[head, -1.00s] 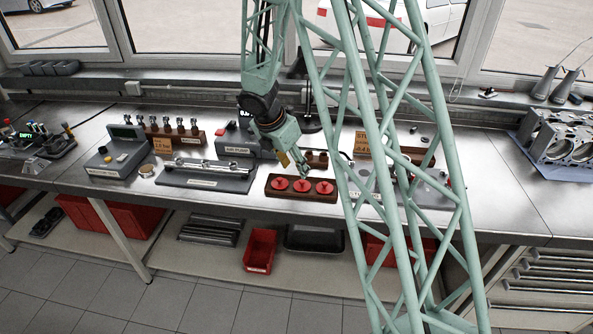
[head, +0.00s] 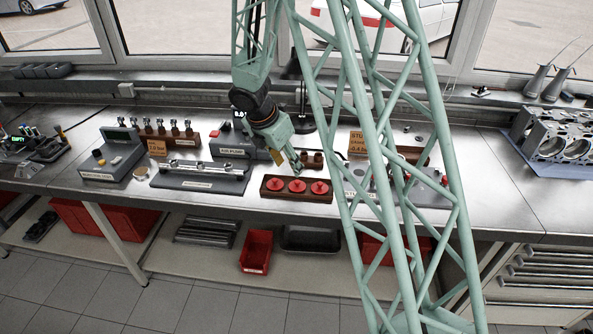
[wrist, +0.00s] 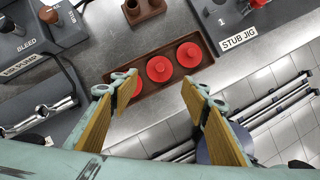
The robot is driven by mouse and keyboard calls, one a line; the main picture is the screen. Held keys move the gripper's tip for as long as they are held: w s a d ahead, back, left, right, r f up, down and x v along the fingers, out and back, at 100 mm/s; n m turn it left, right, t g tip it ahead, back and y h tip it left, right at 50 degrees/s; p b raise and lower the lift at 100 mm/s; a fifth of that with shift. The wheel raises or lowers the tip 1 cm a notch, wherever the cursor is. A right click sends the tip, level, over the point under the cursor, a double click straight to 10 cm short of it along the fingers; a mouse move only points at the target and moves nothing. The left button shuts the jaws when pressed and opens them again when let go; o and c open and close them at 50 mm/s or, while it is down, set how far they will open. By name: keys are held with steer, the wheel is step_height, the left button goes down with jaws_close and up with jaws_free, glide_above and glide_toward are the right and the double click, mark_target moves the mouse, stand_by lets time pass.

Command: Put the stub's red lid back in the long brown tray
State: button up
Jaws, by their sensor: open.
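The long brown tray (head: 297,199) lies on the bench with three red lids in a row, the middle one (head: 297,186) among them. In the wrist view the tray (wrist: 178,78) shows the middle lid (wrist: 159,68) and right lid (wrist: 189,55) clearly; my left finger partly covers the left lid (wrist: 124,76). My gripper (head: 298,169) is over the tray's back side in the head view. In the wrist view my gripper (wrist: 162,88) is open and empty, fingers apart. The stub jig (wrist: 240,32) is partly in view at the right; I cannot see a stub clearly.
A small brown block with round holes (wrist: 142,8) stands behind the tray. The pump box (wrist: 30,45) with knobs is at the left. In the head view a grey fixture (head: 200,178) lies left of the tray. My green lattice column hides part of the stub jig.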

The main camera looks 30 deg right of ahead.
steer(key=s+a+r+m+y, duration=0.1)
steer(key=s+a+r+m, duration=0.2)
steer(key=s+r+m, duration=0.6)
steer(key=s+a+r+m, duration=0.3)
steer(key=s+r, duration=0.9)
steer(key=r, duration=0.4)
steer(key=s+a+r+m+y, duration=0.1)
steer(key=s+a+r+m, duration=0.1)
steer(key=s, duration=0.6)
steer(key=s+a+r+m+t+y, duration=0.1)
steer(key=s+a+m, duration=0.3)
steer(key=s, duration=0.4)
steer(key=s+a+r+m+t+y, duration=0.1)
steer(key=s+a+r+m, duration=0.2)
steer(key=s, duration=0.5)
steer(key=shift+s+a+r+m, duration=0.2)
steer(key=shift+a+r+m, duration=0.1)
steer(key=shift+a+m, duration=0.3)
steer(key=shift+a, duration=0.1)
steer(key=shift+c, duration=0.2)
